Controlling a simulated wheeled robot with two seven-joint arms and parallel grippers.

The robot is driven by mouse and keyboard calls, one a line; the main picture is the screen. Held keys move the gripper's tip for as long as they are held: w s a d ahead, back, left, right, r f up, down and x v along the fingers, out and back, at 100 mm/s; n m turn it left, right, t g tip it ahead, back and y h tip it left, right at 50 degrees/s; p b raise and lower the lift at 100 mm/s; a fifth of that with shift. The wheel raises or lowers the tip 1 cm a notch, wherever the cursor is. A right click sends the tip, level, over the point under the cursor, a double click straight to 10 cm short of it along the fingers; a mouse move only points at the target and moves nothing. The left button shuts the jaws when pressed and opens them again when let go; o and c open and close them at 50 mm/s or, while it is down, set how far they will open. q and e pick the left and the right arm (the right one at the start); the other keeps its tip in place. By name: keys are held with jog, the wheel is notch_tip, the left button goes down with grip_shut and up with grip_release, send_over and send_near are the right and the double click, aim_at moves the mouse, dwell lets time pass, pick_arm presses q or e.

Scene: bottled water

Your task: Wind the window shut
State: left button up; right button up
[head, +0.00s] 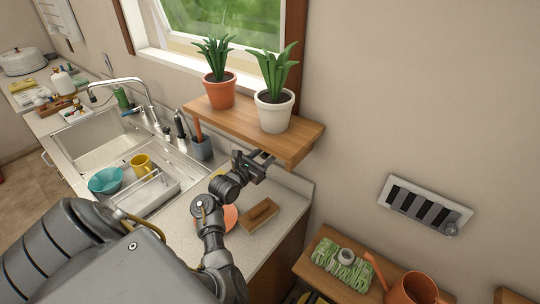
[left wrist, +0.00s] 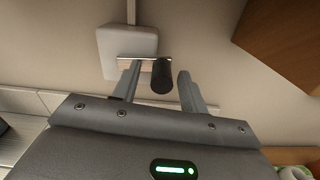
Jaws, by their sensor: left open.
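The window (head: 228,20) is at the top of the head view, with a white frame. Its sash looks tilted away from the frame; I cannot tell how far it stands open. In the left wrist view a white crank box (left wrist: 122,42) is on the wall, with a thin metal crank arm (left wrist: 132,60) ending in a black knob (left wrist: 162,75). My left gripper (head: 262,160) is below the wooden shelf's front edge. In the left wrist view its open fingers (left wrist: 158,74) stand on either side of the knob, apart from it on the right. My right gripper is not in view.
The wooden shelf (head: 245,121) with two potted plants (head: 220,88) is close above my left gripper. A brown block (head: 260,214) lies on the counter below.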

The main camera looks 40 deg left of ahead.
pick_arm(q)
grip_shut()
jog(key=shift+f, duration=0.1)
